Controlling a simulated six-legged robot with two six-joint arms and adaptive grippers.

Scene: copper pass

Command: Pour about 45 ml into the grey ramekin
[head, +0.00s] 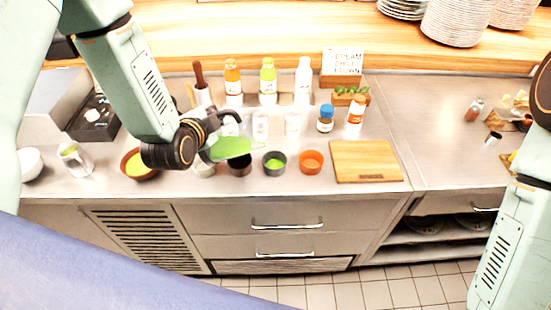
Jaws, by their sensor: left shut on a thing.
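My left gripper (208,128) is shut on a vessel with green contents (231,148), held tilted above the front of the counter. The gripper partly hides its shape. A dark grey ramekin (275,169) with green in it stands just right of and below the vessel. A blacker ramekin (240,170) stands under the vessel, its top partly covered. An orange ramekin (311,167) is further right, and a pale one (204,171) is to the left. I cannot make out a stream of liquid. My right arm shows at the right edge, but its gripper does not.
Orange (233,85), green (268,82) and white (303,82) bottles stand behind. A wooden board (365,160) lies right of the ramekins.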

